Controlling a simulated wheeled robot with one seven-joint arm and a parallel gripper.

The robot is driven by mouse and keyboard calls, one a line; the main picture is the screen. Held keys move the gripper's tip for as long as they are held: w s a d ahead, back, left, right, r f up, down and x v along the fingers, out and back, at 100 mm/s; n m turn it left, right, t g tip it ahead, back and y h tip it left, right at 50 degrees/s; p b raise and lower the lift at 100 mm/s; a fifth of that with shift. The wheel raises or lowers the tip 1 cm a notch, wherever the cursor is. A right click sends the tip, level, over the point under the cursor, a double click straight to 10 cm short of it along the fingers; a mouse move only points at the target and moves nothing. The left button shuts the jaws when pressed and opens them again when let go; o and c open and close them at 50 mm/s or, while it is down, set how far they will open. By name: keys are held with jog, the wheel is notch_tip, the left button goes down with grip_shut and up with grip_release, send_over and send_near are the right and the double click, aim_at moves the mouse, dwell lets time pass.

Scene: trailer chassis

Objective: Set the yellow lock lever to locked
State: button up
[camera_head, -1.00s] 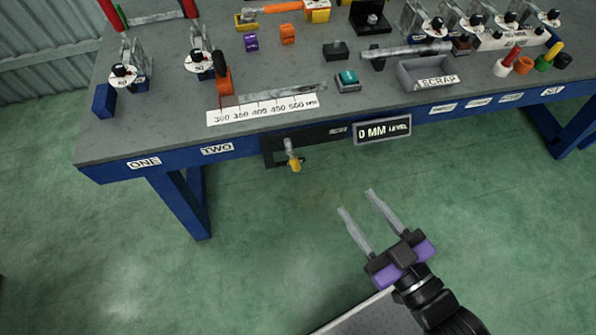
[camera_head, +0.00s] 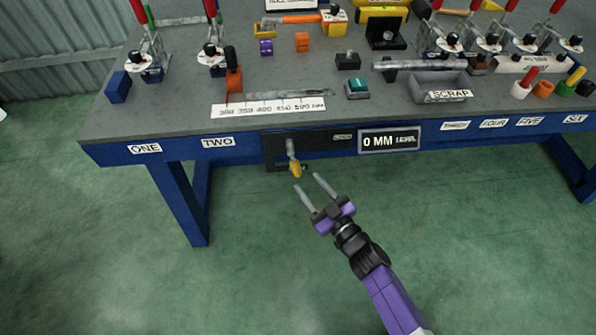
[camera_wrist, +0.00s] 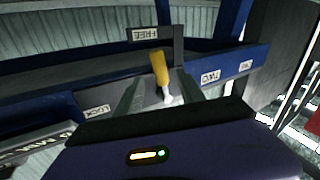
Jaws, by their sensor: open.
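The yellow lock lever (camera_head: 295,168) hangs from a dark plate on the bench's front edge, its grey shaft above and yellow grip pointing down. In the wrist view the lever (camera_wrist: 159,68) shows between my fingers, its yellow grip towards the FREE label (camera_wrist: 151,35). A LOCK label (camera_wrist: 96,110) shows to the lower left there. My gripper (camera_head: 307,182) is open and empty, with its fingertips just below and to the right of the yellow grip in the head view. I cannot tell the exact depth gap between them.
The blue bench front (camera_head: 110,153) runs beside the lever. A "0 MM LEVEL" display (camera_head: 389,140) sits right of it. A scale strip (camera_head: 268,108), a teal button (camera_head: 357,88) and a scrap tray (camera_head: 438,88) lie on the bench top. The floor below is clear.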

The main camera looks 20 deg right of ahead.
aim_at(299, 171)
jog(key=w, duration=0.5)
jog(key=w+a, duration=0.1)
jog(key=w, duration=0.1)
jog(key=shift+w+a+b, duration=0.1)
jog(key=shift+w+b, duration=0.1)
jog(key=shift+b, duration=0.15)
jog(key=shift+c, duration=0.3)
grip_shut()
dwell(0.8)
